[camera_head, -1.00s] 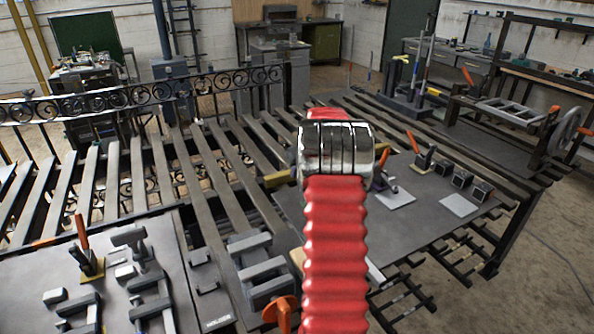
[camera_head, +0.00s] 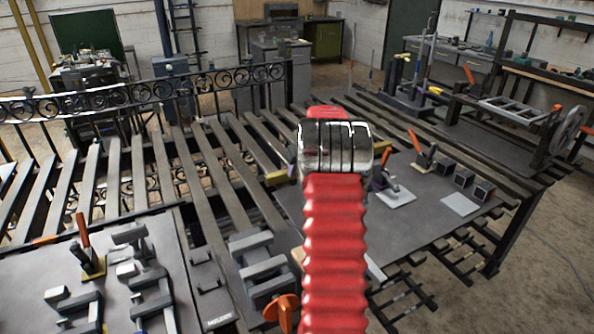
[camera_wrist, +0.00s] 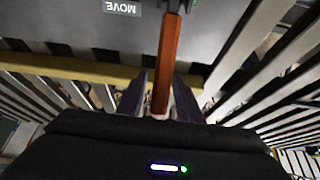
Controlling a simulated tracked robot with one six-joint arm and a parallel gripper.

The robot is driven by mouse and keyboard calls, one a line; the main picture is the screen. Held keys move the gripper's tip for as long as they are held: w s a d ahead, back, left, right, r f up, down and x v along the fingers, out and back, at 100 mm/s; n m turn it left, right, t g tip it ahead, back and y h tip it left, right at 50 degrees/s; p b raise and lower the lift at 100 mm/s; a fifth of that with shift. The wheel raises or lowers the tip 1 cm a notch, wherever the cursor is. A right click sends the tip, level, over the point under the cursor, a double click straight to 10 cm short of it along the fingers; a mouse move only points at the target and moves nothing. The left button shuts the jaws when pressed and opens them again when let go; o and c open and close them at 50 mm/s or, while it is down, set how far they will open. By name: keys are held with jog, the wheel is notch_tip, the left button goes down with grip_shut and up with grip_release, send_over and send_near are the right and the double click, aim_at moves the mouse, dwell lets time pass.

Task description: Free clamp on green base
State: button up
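In the wrist view, an orange-brown clamp handle (camera_wrist: 167,62) stands between the two fingers of my gripper (camera_wrist: 160,98). The fingers are apart on either side of the handle, with a visible gap on the left. The handle's upper end meets dark metal at the top edge. In the head view my red arm and chrome wrist hide the gripper and this clamp. Other orange-handled clamps show there: one on a yellow base (camera_head: 93,265), one on a pale base (camera_head: 397,197), one farther back (camera_head: 424,160).
A yellow bar (camera_wrist: 75,68) crosses behind the fingers in the wrist view, below a grey plate with a "MOVE" label (camera_wrist: 122,7). Slatted bars (camera_head: 215,180) run across the bench. Dark blocks (camera_head: 464,177) stand at right. A scroll-topped gate (camera_head: 150,92) lies at left.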

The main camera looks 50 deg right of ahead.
jog(key=v, duration=1.3)
jog(key=shift+s+r, duration=0.2)
jog(key=shift+r, duration=0.1)
dwell(0.4)
